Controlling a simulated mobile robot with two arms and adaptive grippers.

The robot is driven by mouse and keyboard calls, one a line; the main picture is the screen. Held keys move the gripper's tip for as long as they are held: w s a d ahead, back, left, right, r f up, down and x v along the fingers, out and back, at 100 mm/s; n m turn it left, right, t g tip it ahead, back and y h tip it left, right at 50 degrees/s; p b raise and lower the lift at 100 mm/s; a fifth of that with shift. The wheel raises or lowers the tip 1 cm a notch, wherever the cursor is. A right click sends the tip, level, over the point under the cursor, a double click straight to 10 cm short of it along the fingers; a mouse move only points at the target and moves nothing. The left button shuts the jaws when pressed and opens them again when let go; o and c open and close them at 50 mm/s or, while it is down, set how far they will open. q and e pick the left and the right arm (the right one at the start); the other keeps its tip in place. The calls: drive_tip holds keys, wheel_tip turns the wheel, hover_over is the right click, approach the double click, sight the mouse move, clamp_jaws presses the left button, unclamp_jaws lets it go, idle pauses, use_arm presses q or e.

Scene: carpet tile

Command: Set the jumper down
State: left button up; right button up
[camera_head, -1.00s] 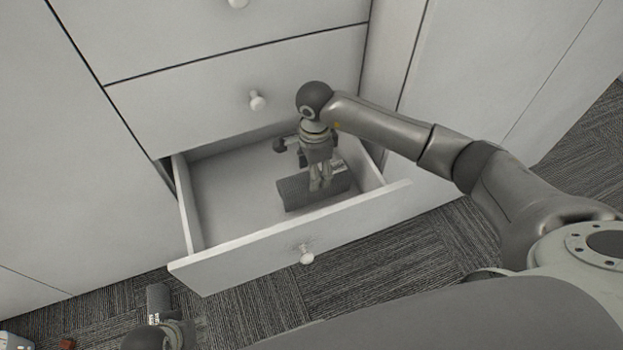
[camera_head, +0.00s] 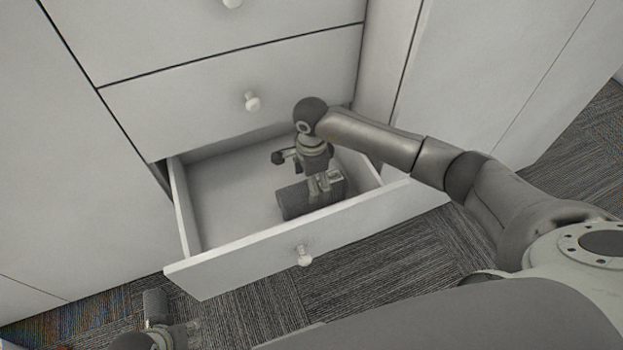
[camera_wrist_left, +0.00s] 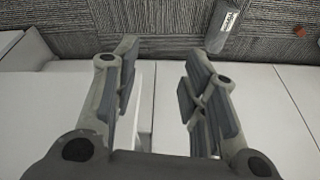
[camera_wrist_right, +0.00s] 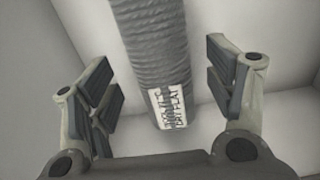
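The jumper (camera_head: 293,200) is a dark grey, ribbed, rolled bundle in the open drawer, near its right front part. In the right wrist view the jumper (camera_wrist_right: 150,45) lies between my fingers, with a white "dry flat" label at its end. My right gripper (camera_head: 326,184) is over it in the drawer. In the right wrist view the right gripper (camera_wrist_right: 165,90) is open, with gaps between the fingers and the jumper. My left gripper (camera_wrist_left: 160,85) is open and empty, away from the drawer; in the head view it is at the bottom left, partly cut off.
The open drawer (camera_head: 240,262) has a white front with a round knob; its left part is bare. Closed white drawers and cabinet panels stand behind and beside it. A second dark grey roll with a white label (camera_wrist_left: 225,28) is on the carpet tiles (camera_head: 400,245).

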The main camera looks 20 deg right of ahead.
idle(0.3)
drive_tip(key=shift+r, duration=0.2)
use_arm(q)
wheel_tip(320, 180, down, 7)
drive_tip(key=p, duration=0.2)
use_arm(e)
wheel_tip(320, 180, up, 12)
use_arm(q)
drive_tip(key=shift+d, duration=0.1)
use_arm(e)
drive_tip(key=shift+f, duration=0.1)
